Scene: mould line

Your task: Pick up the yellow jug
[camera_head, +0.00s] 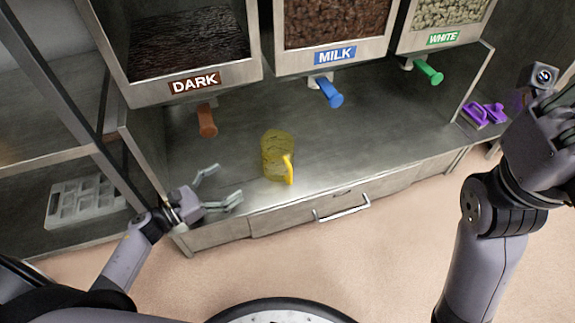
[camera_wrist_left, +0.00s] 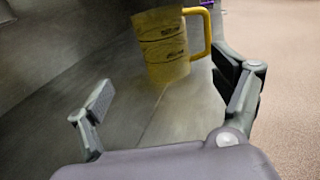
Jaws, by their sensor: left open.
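The yellow jug (camera_head: 275,153) is see-through and stands on the metal counter (camera_head: 372,140), below the dispensers. Its handle points toward the counter's front edge. My left gripper (camera_head: 224,186) is open and empty, to the left of the jug and apart from it. In the left wrist view the jug (camera_wrist_left: 165,45) is ahead of the open fingers (camera_wrist_left: 170,95), with its handle at the right. My right arm comes in at the right of the head view; its gripper's fingers cannot be made out.
Dispensers marked DARK (camera_head: 190,50), MILK (camera_head: 333,22) and WHITE (camera_head: 445,14) hang above the counter, with brown (camera_head: 207,121), blue (camera_head: 331,93) and green (camera_head: 429,71) handles. Purple objects (camera_head: 485,113) lie at the right. A pale mould tray (camera_head: 85,200) sits on the left shelf.

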